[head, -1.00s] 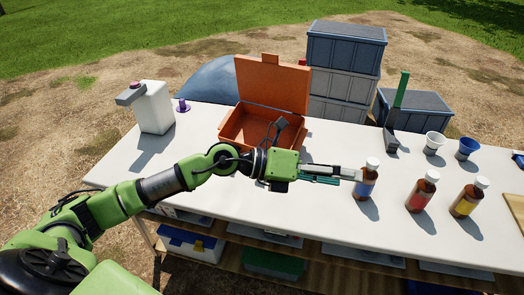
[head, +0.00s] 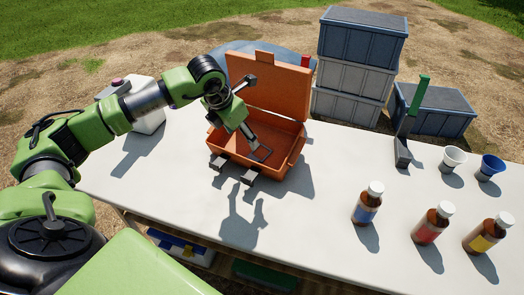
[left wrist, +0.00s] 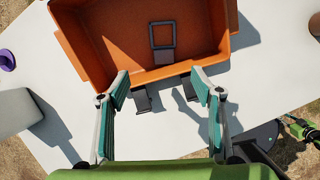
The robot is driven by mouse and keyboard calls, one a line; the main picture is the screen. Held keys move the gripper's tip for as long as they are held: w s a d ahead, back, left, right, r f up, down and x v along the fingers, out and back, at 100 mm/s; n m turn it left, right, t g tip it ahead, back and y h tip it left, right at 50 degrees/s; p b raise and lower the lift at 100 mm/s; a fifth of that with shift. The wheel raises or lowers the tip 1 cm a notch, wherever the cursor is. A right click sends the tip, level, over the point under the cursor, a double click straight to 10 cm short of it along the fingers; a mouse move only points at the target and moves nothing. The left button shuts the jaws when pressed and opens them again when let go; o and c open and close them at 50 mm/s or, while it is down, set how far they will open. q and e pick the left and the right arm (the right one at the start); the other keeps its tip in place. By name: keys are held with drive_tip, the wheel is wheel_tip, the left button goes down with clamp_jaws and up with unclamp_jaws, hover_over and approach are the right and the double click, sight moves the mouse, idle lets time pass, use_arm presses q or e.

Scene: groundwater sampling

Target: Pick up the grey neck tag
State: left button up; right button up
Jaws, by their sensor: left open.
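The grey neck tag (head: 262,153), a dark square ring with a short tab, lies inside the open orange box (head: 291,170). In the left wrist view the tag (left wrist: 162,36) shows clearly on the box floor, ahead of my fingers, its tab toward the box's front wall. My left gripper (head: 249,136) hangs over the box, pointing down; its fingers are mostly hidden in the head view. In the left wrist view the left gripper (left wrist: 160,73) is open and empty, its teal-padded fingers wide apart near the box's front wall. My right gripper is out of view.
The raised orange lid (head: 268,85) stands behind. Two dark latches (head: 217,163) jut from the box front. A white jug (head: 150,120) is partly behind my arm. Blue, red and yellow-labelled bottles (head: 367,204) stand right. The tabletop (head: 310,225) between is clear.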

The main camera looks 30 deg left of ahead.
use_arm(q)
drive_tip(key=p, duration=0.1)
hover_over(254, 157)
drive_tip(key=s, duration=0.3)
drive_tip(key=f, duration=0.7)
drive_tip(key=shift+w+a+f, duration=0.1)
drive_tip(key=shift+w+a, duration=0.15)
drive_tip(key=shift+a, duration=0.1)
drive_tip(key=shift+w+f, duration=0.1)
drive_tip(key=shift+f, duration=0.1)
drive_tip(key=shift+w+d+f+p, duration=0.15)
drive_tip(key=shift+f+p, duration=0.1)
drive_tip(key=shift+f, duration=0.15)
drive_tip(key=shift+w+d+f+p, duration=0.1)
drive_tip(key=shift+d+f+p, duration=0.1)
drive_tip(key=shift+f, duration=0.2)
drive_tip(key=shift+x, duration=1.25)
drive_tip(key=shift+w+f, duration=0.15)
drive_tip(key=shift+f, duration=0.3)
drive_tip(key=c, duration=0.8)
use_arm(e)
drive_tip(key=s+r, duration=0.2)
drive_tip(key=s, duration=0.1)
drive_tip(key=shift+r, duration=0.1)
